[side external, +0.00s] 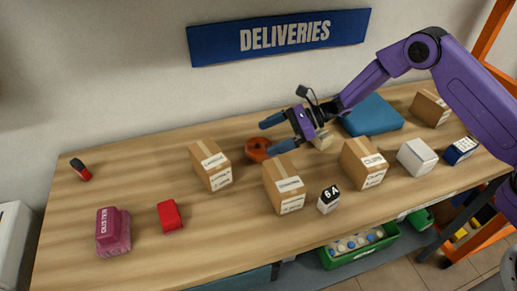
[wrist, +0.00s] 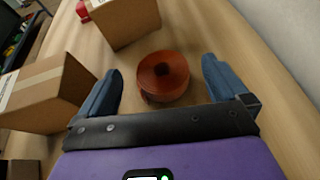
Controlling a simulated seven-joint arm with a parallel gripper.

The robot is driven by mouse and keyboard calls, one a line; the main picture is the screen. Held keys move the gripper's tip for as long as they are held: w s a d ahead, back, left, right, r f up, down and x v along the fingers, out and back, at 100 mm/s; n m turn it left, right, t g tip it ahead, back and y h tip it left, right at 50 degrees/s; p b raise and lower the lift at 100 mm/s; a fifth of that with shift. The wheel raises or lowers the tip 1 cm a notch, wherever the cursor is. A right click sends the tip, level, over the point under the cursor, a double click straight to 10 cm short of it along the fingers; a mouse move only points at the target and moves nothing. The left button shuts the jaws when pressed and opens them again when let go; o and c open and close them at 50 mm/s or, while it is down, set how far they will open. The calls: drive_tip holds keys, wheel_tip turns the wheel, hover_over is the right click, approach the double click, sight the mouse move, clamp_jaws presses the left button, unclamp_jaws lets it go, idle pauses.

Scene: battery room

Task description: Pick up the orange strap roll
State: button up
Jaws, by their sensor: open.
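The orange strap roll (side external: 257,149) is a low round roll with a hole in its middle. It lies on the wooden table between two cardboard boxes, towards the wall. In the wrist view the roll (wrist: 163,75) sits ahead of my gripper (wrist: 163,82), between the lines of its two blue fingers. My gripper (side external: 267,136) is open and empty. In the side view its fingers point left towards the roll, and one finger overlaps the roll's right edge. I cannot tell whether they touch.
Cardboard boxes stand left (side external: 211,165) and in front (side external: 284,185) of the roll; another box (side external: 363,163) stands further right. The table's back left is mostly clear.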

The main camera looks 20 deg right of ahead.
sight(264, 145)
drive_tip(key=a+f, duration=0.1)
drive_tip(key=f, duration=0.2)
drive_tip(key=shift+w+a, duration=0.1)
drive_tip(key=shift+a, duration=0.3)
drive_tip(key=shift+a+f, duration=0.15)
drive_tip(key=shift+a, duration=0.35)
drive_tip(key=shift+w, duration=0.1)
drive_tip(key=c, duration=1.1)
